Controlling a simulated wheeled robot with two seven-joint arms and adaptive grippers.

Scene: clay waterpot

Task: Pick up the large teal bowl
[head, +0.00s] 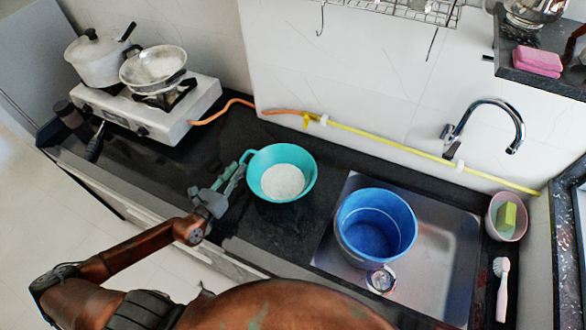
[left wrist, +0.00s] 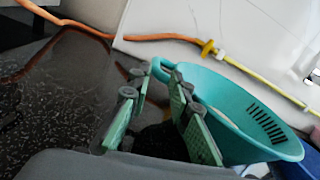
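The large teal bowl (head: 303,159) stands upright on the dark counter in the head view, left of the sink. Its inner bottom looks white, and a loop handle (head: 243,157) sticks out at its left. In the left wrist view the bowl (left wrist: 235,105) fills the right side and shows a slotted wall. My left gripper (head: 232,178) is just left of the bowl, near the handle. In the left wrist view its green-padded fingers (left wrist: 158,82) are apart, with the handle (left wrist: 162,68) beyond and around the tips. Contact cannot be told. My right gripper is not in view.
A blue bucket (head: 376,226) stands in the metal sink (head: 440,265), right of the bowl. A white stove (head: 150,112) with a pot (head: 97,62) and pan (head: 153,67) is at the left. An orange and yellow hose (head: 400,147) runs behind the bowl. Counter left of the bowl is clear.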

